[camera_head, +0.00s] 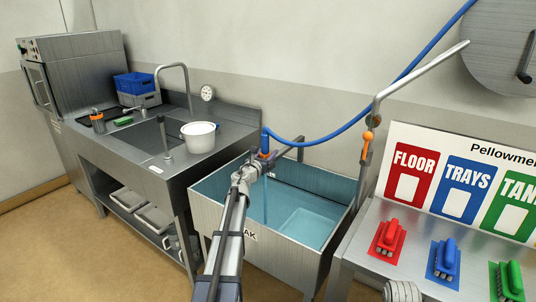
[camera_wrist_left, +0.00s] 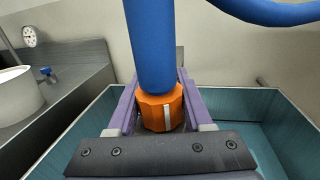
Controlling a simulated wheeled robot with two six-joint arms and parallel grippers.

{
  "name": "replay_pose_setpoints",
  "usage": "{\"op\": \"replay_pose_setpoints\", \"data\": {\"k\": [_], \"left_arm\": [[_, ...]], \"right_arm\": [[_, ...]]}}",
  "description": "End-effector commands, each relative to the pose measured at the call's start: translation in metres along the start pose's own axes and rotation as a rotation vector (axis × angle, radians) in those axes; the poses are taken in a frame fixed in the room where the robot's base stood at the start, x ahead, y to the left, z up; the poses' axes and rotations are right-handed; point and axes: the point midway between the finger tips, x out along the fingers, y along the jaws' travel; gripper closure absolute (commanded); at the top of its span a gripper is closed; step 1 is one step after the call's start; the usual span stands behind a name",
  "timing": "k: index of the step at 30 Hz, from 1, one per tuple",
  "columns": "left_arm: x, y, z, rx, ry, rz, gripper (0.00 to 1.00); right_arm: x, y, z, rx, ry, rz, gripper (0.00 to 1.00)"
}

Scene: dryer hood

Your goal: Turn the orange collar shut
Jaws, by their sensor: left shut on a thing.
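The orange collar (camera_wrist_left: 160,110) sits at the lower end of a blue hose (camera_wrist_left: 150,45) in the left wrist view, with a pale upright stripe on its near side, right of its middle. My left gripper (camera_wrist_left: 157,98) is shut on it, one purple finger on each side. In the head view, the collar (camera_head: 264,154) is small and partly hidden by the left gripper (camera_head: 261,161), above the steel tub (camera_head: 330,262). A thin light-blue streak, apparently running water (camera_head: 265,205), drops below it into the tub. My right gripper is not in view.
The tub holds blue water with a pale block (camera_head: 305,225) in it. A sink counter with a white pot (camera_head: 199,137) stands left. A bench with red (camera_head: 388,236), blue and green brushes stands right. The blue hose (camera_head: 350,124) arches behind the tub.

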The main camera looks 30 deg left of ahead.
Motion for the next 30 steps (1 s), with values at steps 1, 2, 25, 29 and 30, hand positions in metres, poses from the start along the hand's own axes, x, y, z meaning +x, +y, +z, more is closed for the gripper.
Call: {"op": "replay_pose_setpoints", "data": {"k": [1,2,25,29,30], "left_arm": [[-0.0001,0.0001,0.0000,0.000,0.000,0.000,0.97],[-0.0001,0.0001,0.0000,0.000,0.000,0.000,1.00],[0.0007,-0.0063,0.0000,0.000,0.000,-0.351,1.00],[-0.0003,-0.0088,0.0000,0.000,0.000,-0.435,1.00],[-0.0007,-0.0093,0.0000,0.000,0.000,-0.458,1.00]], "right_arm": [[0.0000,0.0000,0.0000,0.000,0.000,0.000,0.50],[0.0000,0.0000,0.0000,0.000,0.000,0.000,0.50],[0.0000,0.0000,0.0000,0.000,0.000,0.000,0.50],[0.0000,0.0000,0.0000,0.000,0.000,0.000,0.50],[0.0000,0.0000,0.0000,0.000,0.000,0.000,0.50]]}}
